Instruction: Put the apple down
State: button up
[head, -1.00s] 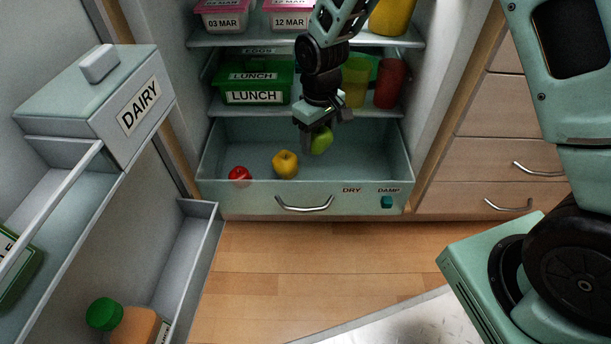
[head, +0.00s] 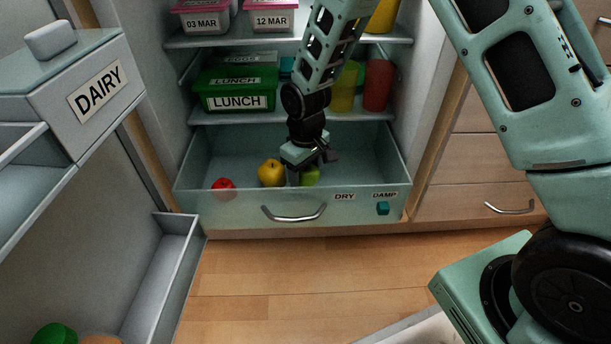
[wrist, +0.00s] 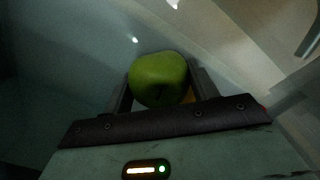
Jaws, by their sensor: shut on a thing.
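A green apple (head: 310,177) is in my gripper (head: 307,174), low inside the open fridge drawer (head: 232,207). In the wrist view the apple (wrist: 158,79) sits between the two fingers of my gripper (wrist: 160,82), which are shut on it. Whether the apple touches the drawer floor cannot be told, as the drawer front hides its lower part. A yellow apple-like fruit (head: 271,173) lies just left of the gripper in the drawer. A red fruit (head: 223,187) lies farther left, near the front wall.
A shelf with green lunch boxes (head: 235,92) and a red cup (head: 377,86) is above the drawer. The open fridge door with a DAIRY box (head: 92,88) stands at the left. The right part of the drawer is clear.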

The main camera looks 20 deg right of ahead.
jog(key=shift+f, duration=0.55)
jog(key=o, duration=1.1)
jog(key=shift+c, duration=0.2)
